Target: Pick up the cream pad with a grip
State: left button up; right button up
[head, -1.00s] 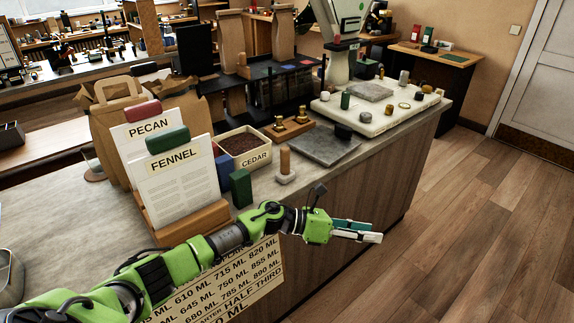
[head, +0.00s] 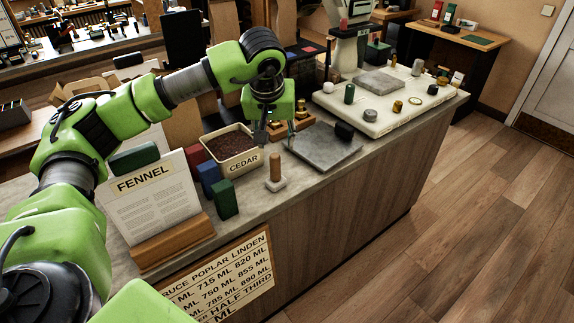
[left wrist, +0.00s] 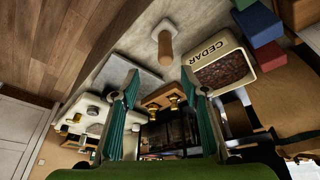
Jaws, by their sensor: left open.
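The cream pad with a grip (head: 276,184) stands upright on the counter in the head view, a small pale base with a brown wooden peg on top. In the left wrist view its peg (left wrist: 165,46) shows at the top centre, beyond the fingertips. My left gripper (head: 279,139) points down above the counter, near the pad and just behind it in the head view. Its green-lined fingers are spread and empty in the left wrist view (left wrist: 160,78). The pad is apart from the fingers. My right gripper is not in view.
The CEDAR bin (head: 234,164) stands left of the pad, with green (head: 224,199) and blue (head: 208,178) blocks beside it. A grey slab (head: 325,150) with a black block lies to the right. Brass pieces on a wooden stand (head: 301,116) are behind the gripper. The counter's front edge is close.

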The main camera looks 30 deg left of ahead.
aim_at(274, 158)
pick_arm(q)
jog(key=p+x, duration=0.1)
jog(key=x, duration=0.2)
jog(key=a+p+x, duration=0.1)
jog(key=x, duration=0.2)
jog(key=shift+s+a+f, duration=0.1)
jog(key=shift+f, duration=0.05)
jog(key=p+x, duration=0.2)
jog(key=x, duration=0.1)
jog(key=shift+s+f, duration=0.1)
jog(key=shift+p+x, duration=0.3)
jog(key=shift+x, duration=0.9)
jog(key=shift+f, duration=0.4)
grip_shut()
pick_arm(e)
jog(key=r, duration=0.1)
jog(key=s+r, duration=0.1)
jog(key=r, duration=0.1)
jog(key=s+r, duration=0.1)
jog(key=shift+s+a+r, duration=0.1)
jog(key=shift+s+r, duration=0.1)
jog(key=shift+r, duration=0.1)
